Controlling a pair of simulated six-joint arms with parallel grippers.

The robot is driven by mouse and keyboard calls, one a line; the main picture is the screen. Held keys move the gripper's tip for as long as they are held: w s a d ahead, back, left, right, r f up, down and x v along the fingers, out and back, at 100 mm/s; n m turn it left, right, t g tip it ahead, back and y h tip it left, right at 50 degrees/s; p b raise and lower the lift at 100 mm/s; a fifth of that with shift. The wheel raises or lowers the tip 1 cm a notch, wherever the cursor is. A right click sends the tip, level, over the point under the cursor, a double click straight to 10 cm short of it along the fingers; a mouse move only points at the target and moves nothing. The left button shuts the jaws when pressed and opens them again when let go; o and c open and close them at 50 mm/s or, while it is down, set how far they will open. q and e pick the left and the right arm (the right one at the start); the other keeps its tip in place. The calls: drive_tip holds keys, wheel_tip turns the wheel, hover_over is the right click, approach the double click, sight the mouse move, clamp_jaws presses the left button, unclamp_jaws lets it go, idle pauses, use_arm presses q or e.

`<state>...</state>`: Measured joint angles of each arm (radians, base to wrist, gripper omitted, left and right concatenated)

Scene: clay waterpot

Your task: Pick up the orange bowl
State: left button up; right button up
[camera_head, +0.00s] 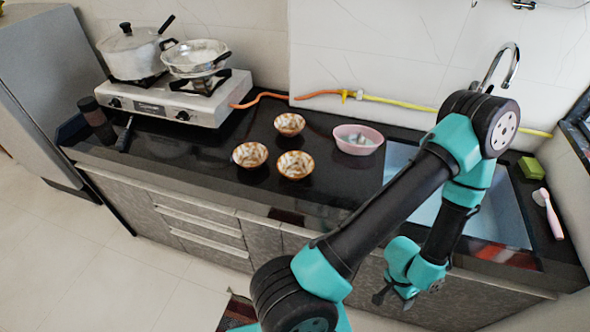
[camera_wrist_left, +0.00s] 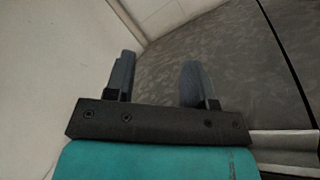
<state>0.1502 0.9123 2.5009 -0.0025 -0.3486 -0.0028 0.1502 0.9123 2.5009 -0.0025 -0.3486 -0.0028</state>
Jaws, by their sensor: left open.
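Three small bowls with orange-brown and white patterns stand on the dark counter: a back bowl (camera_head: 289,124), a left bowl (camera_head: 250,155) and a front bowl (camera_head: 295,165). I cannot tell which one the task means. My left gripper (camera_head: 388,298) hangs low in front of the cabinets, below the counter edge, to the right of the bowls and well apart from them. In the left wrist view its two fingers (camera_wrist_left: 158,78) are apart, with nothing between them. No bowl shows in that view. My right gripper is not in view.
A pink basin (camera_head: 358,139) stands right of the bowls, beside the sink (camera_head: 398,160). A gas stove (camera_head: 180,103) with a pot (camera_head: 130,52) and a pan (camera_head: 195,58) is at the left. An orange hose (camera_head: 262,97) runs along the wall. My arm crosses over the sink.

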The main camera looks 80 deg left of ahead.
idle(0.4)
use_arm(q)
drive_tip(key=c, duration=0.3)
